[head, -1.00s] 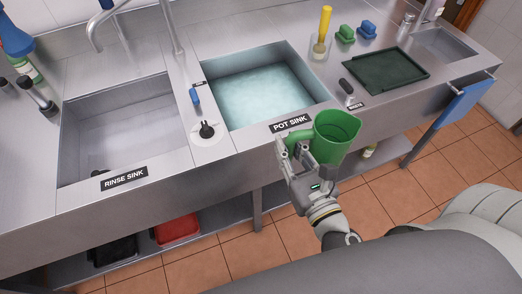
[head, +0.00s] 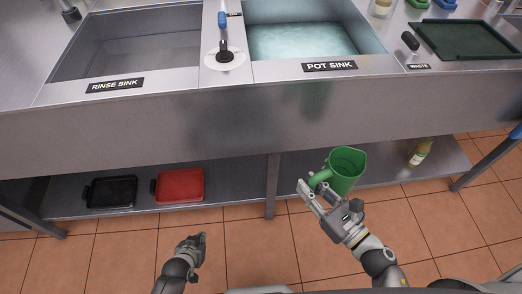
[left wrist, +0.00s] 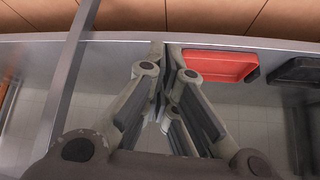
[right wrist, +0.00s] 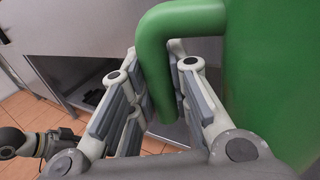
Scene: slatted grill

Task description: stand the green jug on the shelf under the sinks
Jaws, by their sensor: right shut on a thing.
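The green jug (head: 345,172) is upright, with its open top showing in the head view. My right gripper (head: 314,188) is shut on the jug's handle, which shows between the fingers in the right wrist view (right wrist: 158,75). The lower shelf (head: 236,190) runs under the sinks. The jug overlaps the shelf's right section in the head view; I cannot tell whether it touches it. My left gripper (head: 201,240) is low in front of the shelf, empty, its fingers together in the left wrist view (left wrist: 163,80).
A black tray (head: 111,192) and a red tray (head: 180,186) lie on the shelf's left section. A bottle (head: 420,152) stands on its right section. A shelf leg (head: 271,187) divides the sections. The counter front (head: 200,125) overhangs.

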